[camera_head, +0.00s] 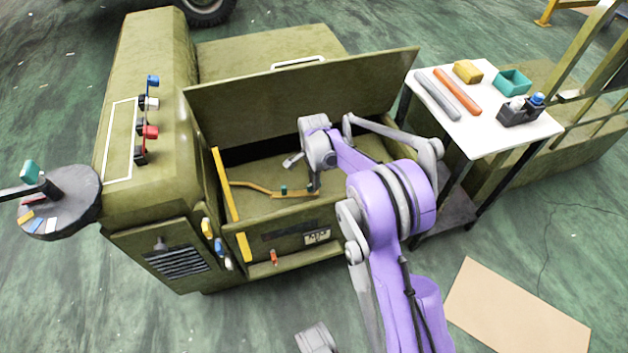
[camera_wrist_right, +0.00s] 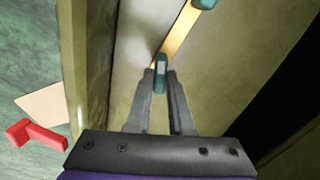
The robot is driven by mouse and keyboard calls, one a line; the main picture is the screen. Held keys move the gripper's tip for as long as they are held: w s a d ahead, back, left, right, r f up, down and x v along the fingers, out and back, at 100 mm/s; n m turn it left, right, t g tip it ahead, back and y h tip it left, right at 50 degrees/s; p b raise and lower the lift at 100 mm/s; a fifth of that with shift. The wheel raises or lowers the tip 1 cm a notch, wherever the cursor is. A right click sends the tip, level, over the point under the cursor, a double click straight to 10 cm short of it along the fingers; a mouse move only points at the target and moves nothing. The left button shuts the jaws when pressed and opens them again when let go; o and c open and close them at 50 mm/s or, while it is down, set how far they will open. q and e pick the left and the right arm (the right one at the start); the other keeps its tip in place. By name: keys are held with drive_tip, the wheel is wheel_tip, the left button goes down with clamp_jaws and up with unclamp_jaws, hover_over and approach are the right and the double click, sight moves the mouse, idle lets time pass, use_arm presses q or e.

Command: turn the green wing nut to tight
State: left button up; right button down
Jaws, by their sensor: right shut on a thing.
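In the right wrist view, my right gripper (camera_wrist_right: 160,75) is shut on a green wing nut (camera_wrist_right: 160,86), one finger on each side. This nut sits at the near end of a brass-coloured strip (camera_wrist_right: 180,32). A second green piece (camera_wrist_right: 205,3) shows at the strip's far end, cut off by the frame edge. In the head view, the strip (camera_head: 256,188) lies inside the open olive compartment, with a green piece (camera_head: 284,189) on it. My right gripper (camera_head: 312,186) reaches down there, and its fingertips are small and partly hidden. My left gripper is not in view.
The raised olive lid (camera_head: 300,95) stands behind my right arm. The compartment's front wall (camera_head: 285,240) is in front of it. A white table (camera_head: 510,130) with tools stands at right. A round grey tray (camera_head: 75,190) is at left. A red piece (camera_wrist_right: 40,136) shows in the wrist view.

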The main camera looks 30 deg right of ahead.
idle(0.5)
drive_tip(key=c, duration=0.8)
unclamp_jaws()
drive_tip(key=shift+r, duration=0.1)
wheel_tip(320, 180, up, 11)
drive_tip(key=p, duration=0.2)
drive_tip(key=shift+p, duration=0.3)
drive_tip(key=shift+f, duration=0.2)
